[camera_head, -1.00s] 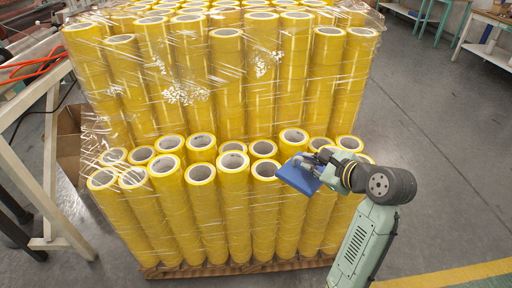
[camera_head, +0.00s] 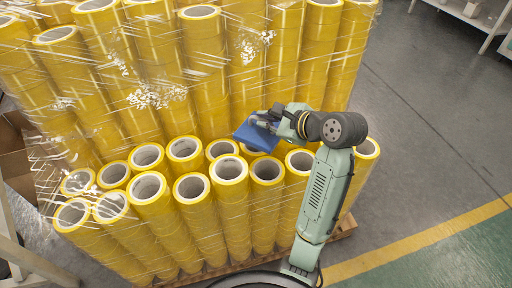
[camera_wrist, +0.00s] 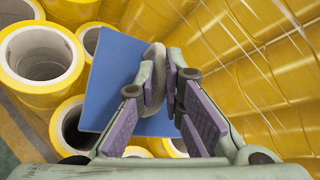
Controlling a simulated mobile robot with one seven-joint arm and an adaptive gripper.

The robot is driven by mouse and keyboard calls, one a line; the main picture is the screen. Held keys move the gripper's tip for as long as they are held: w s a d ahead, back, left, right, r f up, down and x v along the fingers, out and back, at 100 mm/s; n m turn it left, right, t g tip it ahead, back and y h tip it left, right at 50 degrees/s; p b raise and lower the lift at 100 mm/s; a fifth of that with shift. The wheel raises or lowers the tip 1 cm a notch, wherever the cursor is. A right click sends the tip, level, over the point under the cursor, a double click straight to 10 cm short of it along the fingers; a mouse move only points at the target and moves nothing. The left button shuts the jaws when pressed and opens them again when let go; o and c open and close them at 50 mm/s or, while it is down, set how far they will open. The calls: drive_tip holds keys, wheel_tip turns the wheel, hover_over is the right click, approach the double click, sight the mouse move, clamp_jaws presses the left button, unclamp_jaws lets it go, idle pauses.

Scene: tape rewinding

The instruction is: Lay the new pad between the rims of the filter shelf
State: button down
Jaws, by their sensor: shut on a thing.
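The pad is a flat blue square (camera_head: 256,137). My gripper (camera_head: 272,118) is shut on it and holds it above the shorter front stacks of yellow tape rolls. In the wrist view the blue pad (camera_wrist: 112,82) is tilted, and a rounded grey part (camera_wrist: 154,76) on it sits between my gripper's fingers (camera_wrist: 168,85). The pad hides parts of the rolls behind it. I see no filter shelf with rims in either view.
Tall stacks of yellow tape rolls (camera_head: 205,70) in clear wrap stand close behind the pad. Shorter stacks (camera_head: 190,190) stand in front on a wooden pallet (camera_head: 345,225). Open grey floor (camera_head: 430,130) with a yellow stripe (camera_head: 420,235) lies to the right.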

wheel_tip(320, 180, down, 9)
drive_tip(key=shift+f, duration=0.2)
idle(0.3)
drive_tip(key=shift+f, duration=0.1)
drive_tip(key=c, duration=1.7)
unclamp_jaws()
drive_tip(key=v, duration=1.2)
